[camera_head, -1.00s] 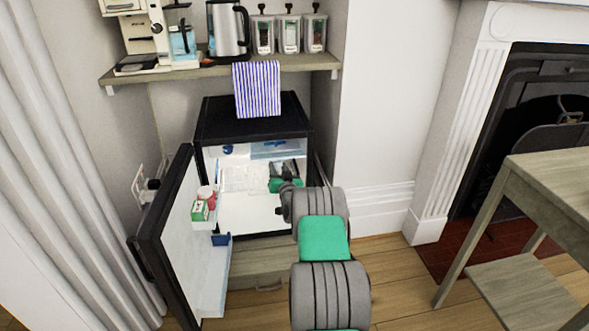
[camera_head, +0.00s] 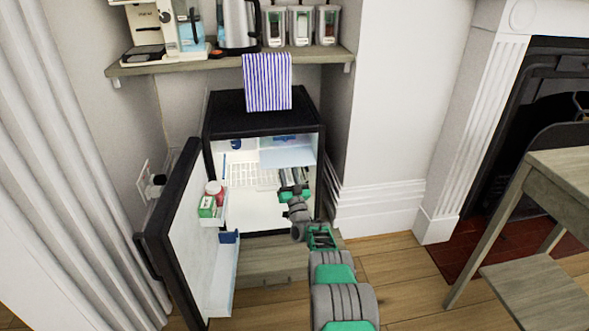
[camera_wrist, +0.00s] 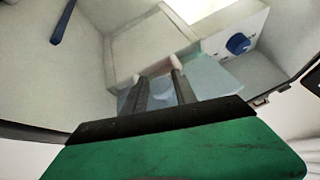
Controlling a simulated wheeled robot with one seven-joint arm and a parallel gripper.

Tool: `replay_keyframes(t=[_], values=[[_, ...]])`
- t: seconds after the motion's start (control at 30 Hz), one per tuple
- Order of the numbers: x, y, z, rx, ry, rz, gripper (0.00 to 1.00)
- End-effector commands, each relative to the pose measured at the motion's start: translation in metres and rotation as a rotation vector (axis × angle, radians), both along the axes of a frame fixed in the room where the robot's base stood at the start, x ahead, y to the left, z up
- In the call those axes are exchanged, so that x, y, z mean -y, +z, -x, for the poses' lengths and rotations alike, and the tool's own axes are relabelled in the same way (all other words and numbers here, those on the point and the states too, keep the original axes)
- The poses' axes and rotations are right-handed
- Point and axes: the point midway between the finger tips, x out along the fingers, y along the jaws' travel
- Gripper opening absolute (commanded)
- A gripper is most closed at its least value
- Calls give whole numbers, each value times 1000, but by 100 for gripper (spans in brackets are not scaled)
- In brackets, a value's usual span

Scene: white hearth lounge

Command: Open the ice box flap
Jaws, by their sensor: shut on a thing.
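The small black fridge (camera_head: 267,121) stands open, its door (camera_head: 190,240) swung out to the left. The ice box flap (camera_head: 287,155) is a pale blue, see-through panel at the upper right inside; in the head view it looks tilted outward. In the wrist view the flap (camera_wrist: 207,78) lies around and beyond my fingertips. My gripper (camera_head: 291,172) reaches into the fridge just under the flap. Its two dark fingers (camera_wrist: 160,88) are close together with pale blue between and beyond them, shut on the flap. The exact contact at the fingertips is hard to make out.
A wire shelf (camera_head: 250,178) lies inside the fridge, left of my gripper. Small packs (camera_head: 209,203) sit in the door rack. A striped cloth (camera_head: 267,82) hangs above the fridge. A blue knob (camera_wrist: 238,43) shows inside. A wooden table (camera_head: 560,175) stands at right.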

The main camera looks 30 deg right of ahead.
Motion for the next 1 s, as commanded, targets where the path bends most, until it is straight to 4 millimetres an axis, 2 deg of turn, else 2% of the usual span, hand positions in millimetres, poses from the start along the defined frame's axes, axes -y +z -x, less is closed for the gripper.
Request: replay_keyframes(t=[0.03, 0.5, 0.53, 0.77, 1.0], values=[[5, -2, 2, 4, -10, 3, 0], [3, 0, 0, 16, -7, 6, 0], [3, 0, 0, 16, -7, 6, 34], [-3, 1, -2, 16, 2, 5, 53], [-10, 1, -4, 15, 12, 4, 53]])
